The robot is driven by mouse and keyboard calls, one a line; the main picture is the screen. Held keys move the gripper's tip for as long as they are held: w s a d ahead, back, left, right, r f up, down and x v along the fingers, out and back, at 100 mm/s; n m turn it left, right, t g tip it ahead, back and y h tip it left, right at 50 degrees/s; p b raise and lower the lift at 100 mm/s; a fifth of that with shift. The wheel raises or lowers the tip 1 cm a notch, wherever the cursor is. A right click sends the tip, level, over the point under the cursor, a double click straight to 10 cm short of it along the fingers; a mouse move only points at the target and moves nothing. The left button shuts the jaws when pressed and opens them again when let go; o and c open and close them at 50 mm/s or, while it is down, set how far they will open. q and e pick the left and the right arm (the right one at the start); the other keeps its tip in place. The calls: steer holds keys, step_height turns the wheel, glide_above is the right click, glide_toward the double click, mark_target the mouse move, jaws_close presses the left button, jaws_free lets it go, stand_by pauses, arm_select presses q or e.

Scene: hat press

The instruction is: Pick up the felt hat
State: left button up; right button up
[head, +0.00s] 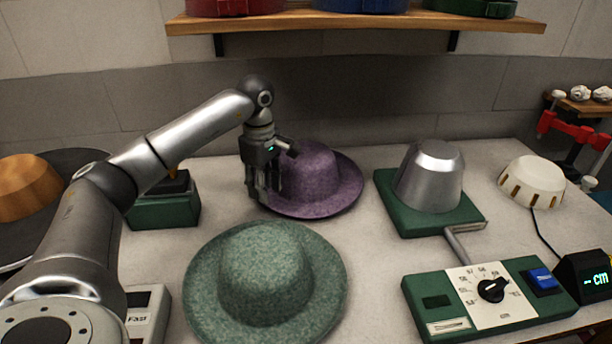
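Two felt hats lie brim-down on the pale worktop. The purple felt hat (318,178) is at the back middle, and the green felt hat (265,275) is at the front. My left gripper (264,192) points down at the left edge of the purple hat, in front of part of its brim and crown. Its fingers look close together, and I cannot tell whether they touch the brim or whether they are open. My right gripper is not in view.
A metal hat block (430,178) on a green base stands right, behind a control box (490,300) with a dial and blue button. A white slotted dome (532,182) and a display (588,277) are far right. A wooden shelf (350,22) overhangs the back.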

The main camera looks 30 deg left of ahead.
mark_target(268, 205)
arm_select(q)
steer(key=f, duration=0.4)
steer(key=shift+s+d+f+p, duration=0.2)
steer(key=shift+d+p, duration=0.1)
steer(key=shift+p, duration=0.1)
steer(key=shift+f, duration=0.4)
steer(key=c, duration=0.7)
jaws_close()
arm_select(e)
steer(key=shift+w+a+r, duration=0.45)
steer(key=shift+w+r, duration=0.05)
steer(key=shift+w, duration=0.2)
